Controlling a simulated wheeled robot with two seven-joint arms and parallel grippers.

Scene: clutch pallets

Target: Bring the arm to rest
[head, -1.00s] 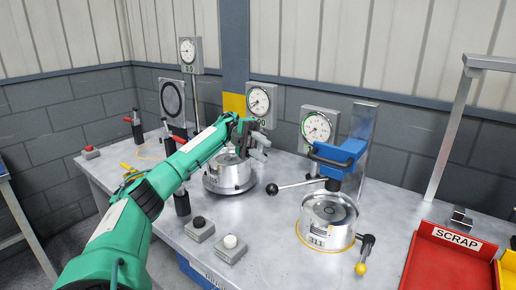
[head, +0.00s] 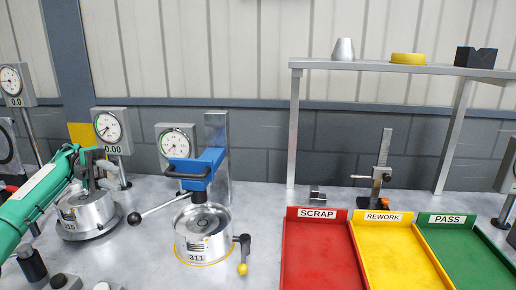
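My green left arm comes in from the left in the head view. Its dark grey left gripper (head: 97,172) is over or just in front of a silver cylinder marked 315 (head: 82,216), which stands on a round base. I cannot tell whether it touches the cylinder, or whether its fingers are open or shut. No held object can be made out. My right gripper is not in view.
A blue-headed press (head: 200,168) with a ball-ended lever stands over a cylinder marked 311 (head: 203,232). Red scrap (head: 318,255), yellow rework (head: 392,255) and green pass (head: 465,250) trays lie at right. A shelf (head: 385,68) stands behind. Dial gauges (head: 108,128) line the left.

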